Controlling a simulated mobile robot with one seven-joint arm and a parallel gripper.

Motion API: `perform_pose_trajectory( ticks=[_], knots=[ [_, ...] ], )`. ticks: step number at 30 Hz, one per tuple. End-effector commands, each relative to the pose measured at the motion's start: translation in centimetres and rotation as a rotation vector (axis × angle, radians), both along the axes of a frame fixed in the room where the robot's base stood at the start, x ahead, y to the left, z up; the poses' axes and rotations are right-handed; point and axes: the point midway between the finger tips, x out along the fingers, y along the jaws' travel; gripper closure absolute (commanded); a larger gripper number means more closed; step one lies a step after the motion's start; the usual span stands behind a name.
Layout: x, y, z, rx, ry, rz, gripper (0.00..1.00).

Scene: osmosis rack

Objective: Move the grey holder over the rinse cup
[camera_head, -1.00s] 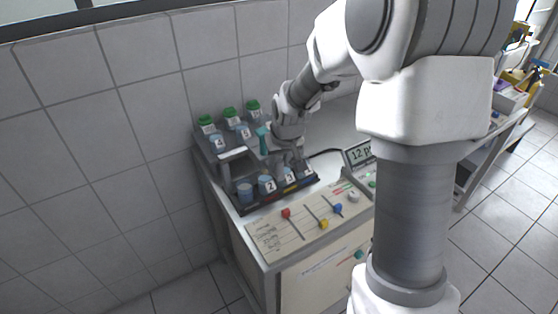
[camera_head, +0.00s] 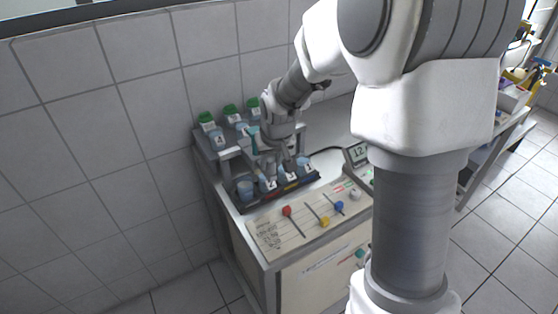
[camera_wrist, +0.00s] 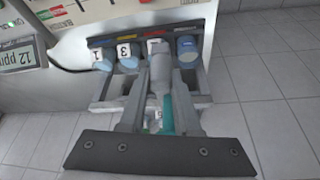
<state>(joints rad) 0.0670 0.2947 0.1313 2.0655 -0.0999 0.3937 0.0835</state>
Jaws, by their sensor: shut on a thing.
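My gripper (camera_wrist: 162,82) is shut on the grey holder (camera_wrist: 160,64), a slim grey piece with a teal part (camera_wrist: 166,116). In the head view my gripper (camera_head: 275,163) is above the front row of cups, and the teal part (camera_head: 253,138) shows left of it. In the wrist view the holder's end overlaps the cup labelled 2 (camera_wrist: 153,45); I cannot tell its height above it. A blue cup (camera_wrist: 187,48) with no visible label, possibly the rinse cup, is at the row's end. It is the leftmost front cup (camera_head: 245,188) in the head view.
Cups labelled 3 (camera_wrist: 127,52) and 1 (camera_wrist: 100,58) stand in the same row. Several green-capped jars (camera_head: 231,111) stand on the raised back shelf near the tiled wall. A panel with coloured sliders (camera_head: 310,215) and a display (camera_head: 358,153) are in front and right.

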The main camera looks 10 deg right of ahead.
Motion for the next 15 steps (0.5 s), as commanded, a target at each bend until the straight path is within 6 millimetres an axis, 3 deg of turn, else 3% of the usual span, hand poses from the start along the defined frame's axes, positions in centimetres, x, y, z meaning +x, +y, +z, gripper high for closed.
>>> perform_pose_trajectory(
  ticks=[6, 15],
  knots=[
    [-1.1, 3.5, -0.3, -0.001, -0.002, 0.007, 1.0],
    [-1.5, 4.7, 0.0, 0.001, 0.0, 0.003, 1.0]
  ],
)
